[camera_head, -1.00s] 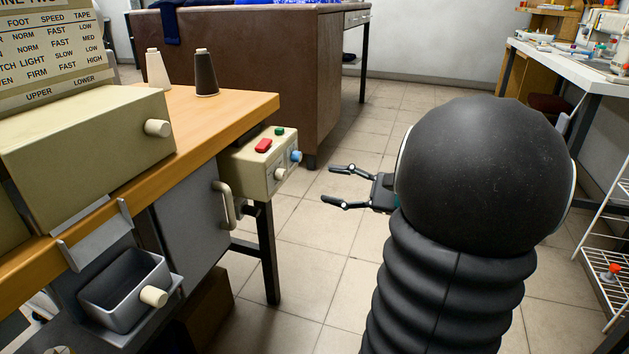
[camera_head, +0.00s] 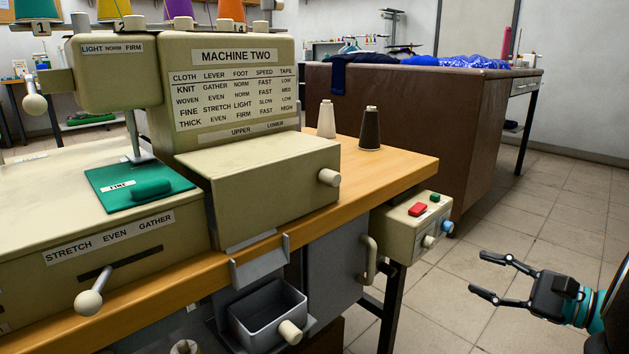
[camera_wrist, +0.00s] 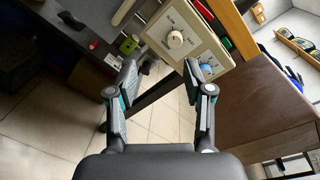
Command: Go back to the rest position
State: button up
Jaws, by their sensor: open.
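My gripper (camera_head: 508,281) is at the lower right of the head view, its two fingers spread and pointing left. Nothing is between the fingers. It hangs over the tiled floor, to the right of the control box (camera_head: 400,229) on the machine table and apart from it. In the wrist view my gripper (camera_wrist: 160,85) is open and empty. The control box also shows in the wrist view (camera_wrist: 165,22), beyond the fingertips, with a white knob (camera_wrist: 175,40) and a blue knob (camera_wrist: 207,70).
A sewing machine (camera_head: 270,185) marked MACHINE TWO stands on the wooden table (camera_head: 398,175) at left. A white and a dark thread cone stand on it. A grey bin (camera_head: 268,318) hangs below. A brown table (camera_head: 430,115) stands behind. Floor (camera_head: 560,220) at right is clear.

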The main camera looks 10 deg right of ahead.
jog(key=s+a+f+n+g+h+p, duration=0.1)
jog(key=s+a+n+g+h+p, duration=0.15)
jog(key=a+n+g, duration=0.45)
jog(key=s+a+f+n+g+h+p, duration=0.1)
jog(key=s+a+n+g+p, duration=0.2)
jog(key=a, duration=0.9)
jog(key=s+r+n+t+h+p, duration=0.2)
jog(key=s+r+n+h+p, duration=0.2)
jog(key=s+r+n+h, duration=0.1)
jog(key=s+n+h, duration=0.1)
jog(key=n+h, duration=0.1)
jog(key=n, duration=0.1)
jog(key=shift+a+r+t+h, duration=0.15)
jog(key=shift+a+t+h, duration=0.15)
jog(key=shift+a+h, duration=0.05)
